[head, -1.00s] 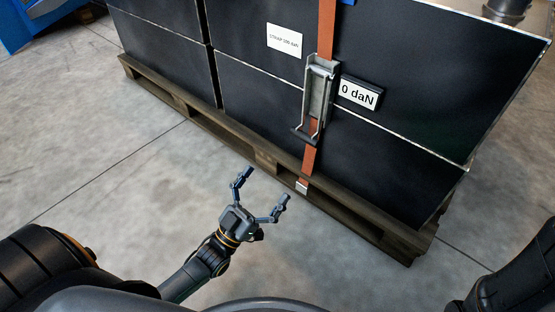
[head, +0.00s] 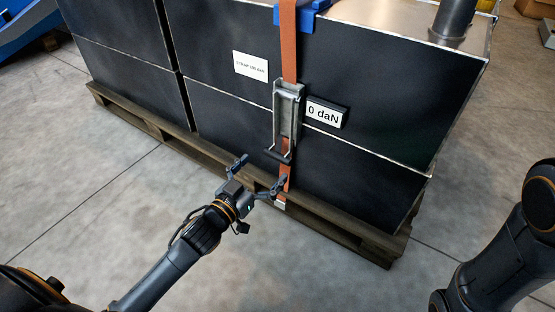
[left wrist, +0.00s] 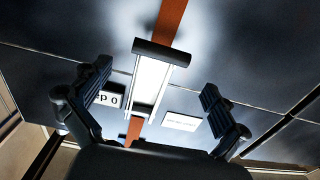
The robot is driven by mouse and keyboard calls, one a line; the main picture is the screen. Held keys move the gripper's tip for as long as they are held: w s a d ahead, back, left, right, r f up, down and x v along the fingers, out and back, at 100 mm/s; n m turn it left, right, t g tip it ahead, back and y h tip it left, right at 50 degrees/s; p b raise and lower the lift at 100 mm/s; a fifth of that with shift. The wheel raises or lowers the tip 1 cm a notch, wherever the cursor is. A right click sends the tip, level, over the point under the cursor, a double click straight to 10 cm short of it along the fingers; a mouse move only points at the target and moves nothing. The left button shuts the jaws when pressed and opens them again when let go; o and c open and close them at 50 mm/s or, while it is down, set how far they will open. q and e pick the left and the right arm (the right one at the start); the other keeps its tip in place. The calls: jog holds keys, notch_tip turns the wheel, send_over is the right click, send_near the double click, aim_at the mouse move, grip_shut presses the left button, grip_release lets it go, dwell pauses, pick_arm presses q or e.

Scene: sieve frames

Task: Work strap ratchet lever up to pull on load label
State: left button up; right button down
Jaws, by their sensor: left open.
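The grey metal ratchet (head: 287,108) sits on the orange strap (head: 289,45) on the front of the black crates. Its lever hangs down, with a dark handle bar (head: 279,154) at the lower end. The load label (head: 323,114) right of the ratchet reads 0 daN. My left gripper (head: 258,174) is open and empty, just below the handle bar in the head view. In the left wrist view the handle bar (left wrist: 161,54) shows between the spread fingers (left wrist: 150,95), apart from both. My right arm shows at the right edge; its gripper is out of view.
A white strap label (head: 250,64) is left of the ratchet. The black crates (head: 110,45) stand on a wooden pallet (head: 345,237) that juts out below them. A blue edge protector (head: 318,14) lies under the strap at the top. The concrete floor in front is clear.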

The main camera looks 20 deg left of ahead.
aim_at(276, 156)
pick_arm(q)
jog(key=b+x, duration=0.2)
jog(key=x, duration=0.3)
jog(key=shift+w+f, duration=0.1)
jog(key=shift+w, duration=0.1)
jog(key=shift+w+d+b, duration=0.2)
jog(key=shift+w+b, duration=0.1)
jog(key=shift+w, duration=0.15)
